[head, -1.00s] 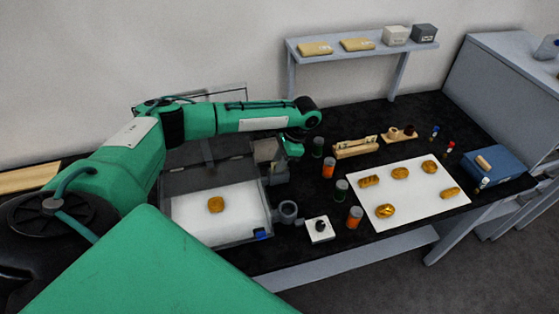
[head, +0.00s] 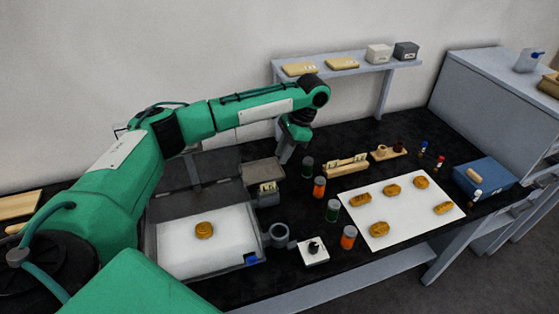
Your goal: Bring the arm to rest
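My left arm reaches in from the left, and my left gripper (head: 285,158) hangs over the back of the black table. It is behind a small grey stand with a label (head: 266,185) and left of the rack with labels (head: 346,165). I cannot make out its fingertips well enough to tell open from shut, and I see nothing held in it. One gilt fragment (head: 204,230) lies on the white floor of the open clear-lidded case (head: 172,259). Several more gilt fragments (head: 392,190) lie on the white sheet (head: 408,220). My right gripper is not in view.
A white block with a black knob (head: 314,251) sits near the front edge. A blue box (head: 485,178) is at the right. A shelf (head: 350,70) stands at the back.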

